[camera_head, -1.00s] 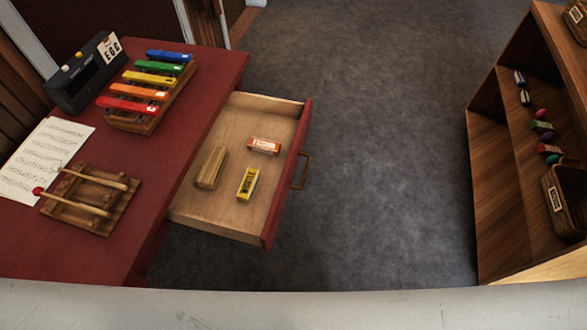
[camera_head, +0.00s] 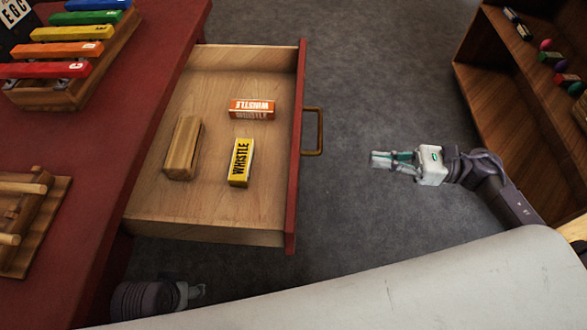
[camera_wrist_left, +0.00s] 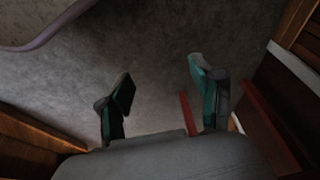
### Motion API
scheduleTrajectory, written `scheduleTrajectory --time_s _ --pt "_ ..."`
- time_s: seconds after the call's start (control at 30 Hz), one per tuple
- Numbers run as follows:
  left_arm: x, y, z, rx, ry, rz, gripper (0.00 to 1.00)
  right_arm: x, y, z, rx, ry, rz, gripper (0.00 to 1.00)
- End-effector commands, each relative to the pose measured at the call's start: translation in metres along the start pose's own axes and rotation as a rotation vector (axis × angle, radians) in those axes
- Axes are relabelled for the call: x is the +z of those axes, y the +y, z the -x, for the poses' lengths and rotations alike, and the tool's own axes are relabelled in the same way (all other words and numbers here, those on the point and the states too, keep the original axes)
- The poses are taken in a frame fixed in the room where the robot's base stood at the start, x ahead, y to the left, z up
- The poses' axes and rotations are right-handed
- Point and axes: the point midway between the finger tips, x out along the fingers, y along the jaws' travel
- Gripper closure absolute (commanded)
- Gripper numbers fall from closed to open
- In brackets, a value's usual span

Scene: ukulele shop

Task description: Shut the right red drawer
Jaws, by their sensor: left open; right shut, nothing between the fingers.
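The red drawer (camera_head: 298,200) is pulled out from the red table (camera_head: 110,200), with a brass handle (camera_head: 313,131) on its front. Inside lie an orange whistle box (camera_head: 252,109), a yellow whistle box (camera_head: 240,162) and a wooden block (camera_head: 183,148). My right gripper (camera_head: 378,160) is shut and empty, to the right of the handle and apart from it, pointing left toward the drawer front. My left gripper (camera_head: 200,291) shows only in part, low by the table's near side below the drawer. In the left wrist view (camera_wrist_left: 160,92) its fingers are apart with nothing between them.
A colourful xylophone (camera_head: 70,60) and a wooden rack with mallets (camera_head: 30,215) are on the table. A wooden shelf (camera_head: 500,75) with small items stands at the right.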

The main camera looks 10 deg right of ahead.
Motion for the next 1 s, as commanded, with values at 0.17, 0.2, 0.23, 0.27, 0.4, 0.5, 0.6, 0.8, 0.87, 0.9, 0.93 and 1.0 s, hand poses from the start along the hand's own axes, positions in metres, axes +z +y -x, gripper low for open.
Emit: scheduleTrajectory --time_s 0.17,0.2,0.23,0.27,0.4,0.5,0.6,0.8,0.87,0.9,0.93,1.0 --pt "0.0 0.0 0.006 0.0 0.004 0.0 0.34 0.002 0.01 -0.007 0.057 0.021 0.078 1.0" --pt "-0.001 0.0 0.006 0.0 0.003 0.0 0.34 0.003 0.01 -0.012 0.056 0.019 0.078 1.0" --pt "-0.001 0.0 0.005 0.0 0.003 0.0 0.34 0.003 0.01 -0.016 0.055 0.018 0.077 1.0" --pt "-0.001 0.0 0.004 0.0 0.002 0.0 0.34 0.003 0.011 -0.021 0.056 0.018 0.076 1.0" --pt "0.0 0.0 -0.001 0.0 0.0 0.0 0.34 0.003 0.012 -0.048 0.055 0.016 0.076 1.0" --pt "0.001 0.0 -0.006 0.001 -0.004 -0.001 0.34 0.003 0.012 -0.071 0.053 0.015 0.074 1.0" --pt "0.001 0.001 -0.011 0.001 -0.004 -0.001 0.34 0.002 0.013 -0.092 0.053 0.014 0.073 1.0" --pt "0.003 0.001 -0.021 0.002 -0.008 -0.002 0.34 0.001 0.015 -0.125 0.052 0.015 0.072 1.0" --pt "0.004 0.001 -0.023 0.002 -0.01 -0.002 0.34 0.001 0.015 -0.131 0.051 0.015 0.071 1.0" --pt "0.004 0.001 -0.024 0.002 -0.01 -0.002 0.34 0.001 0.015 -0.135 0.05 0.016 0.071 1.0" --pt "0.004 0.001 -0.025 0.002 -0.01 -0.002 0.34 0.0 0.015 -0.136 0.05 0.017 0.071 1.0" --pt "0.004 0.001 -0.027 0.002 -0.011 -0.002 0.34 0.0 0.016 -0.14 0.05 0.017 0.07 1.0"
